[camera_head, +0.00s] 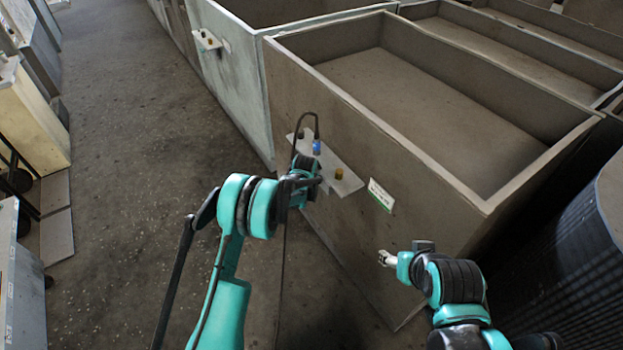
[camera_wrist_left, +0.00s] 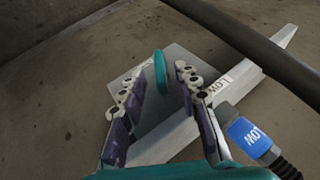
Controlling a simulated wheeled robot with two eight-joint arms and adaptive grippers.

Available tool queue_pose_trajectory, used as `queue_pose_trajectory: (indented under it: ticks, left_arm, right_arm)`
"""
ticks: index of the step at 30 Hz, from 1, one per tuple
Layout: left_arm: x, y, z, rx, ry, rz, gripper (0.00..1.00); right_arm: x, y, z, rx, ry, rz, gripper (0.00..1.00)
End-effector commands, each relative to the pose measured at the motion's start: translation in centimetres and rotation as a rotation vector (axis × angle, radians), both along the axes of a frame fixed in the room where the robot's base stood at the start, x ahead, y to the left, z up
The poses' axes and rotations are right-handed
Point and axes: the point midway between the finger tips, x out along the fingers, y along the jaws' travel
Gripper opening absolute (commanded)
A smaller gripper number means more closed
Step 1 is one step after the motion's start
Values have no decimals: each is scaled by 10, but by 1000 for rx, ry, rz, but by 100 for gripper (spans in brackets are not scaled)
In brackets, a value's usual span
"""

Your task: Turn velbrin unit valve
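In the left wrist view a teal rounded handle (camera_wrist_left: 160,72), seen nearly edge-on, stands out from a grey plate (camera_wrist_left: 190,62) on the bin wall; it looks like the valve. My left gripper (camera_wrist_left: 157,82) is open, with its two fingers on either side of the handle and visible gaps. In the head view my left gripper (camera_head: 312,181) is at the shelf plate (camera_head: 346,182) on the brown bin's front wall, and my arm hides the handle. My right gripper (camera_head: 386,258) is low before the same wall, apart from it; its finger opening is too small to tell.
A white-green sign (camera_head: 381,194), unreadable, is on the brown bin (camera_head: 400,235). A ribbed dark cylinder (camera_head: 560,265) stands at right. The left floor (camera_head: 130,190) is clear.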

Motion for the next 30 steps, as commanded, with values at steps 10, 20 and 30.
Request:
queue_pose_trajectory:
  ticks: [10,20,30]
  left_arm:
    - [22,-1,-31,-1,0,2,32]
    - [23,-1,-31,-1,0,2,11]
    - [22,-3,-32,31,-42,0,0]
  right_arm:
    - [0,0,-16,0,0,0,60]
    - [0,0,-15,0,0,0,60]
    - [0,0,-15,0,0,0,60]
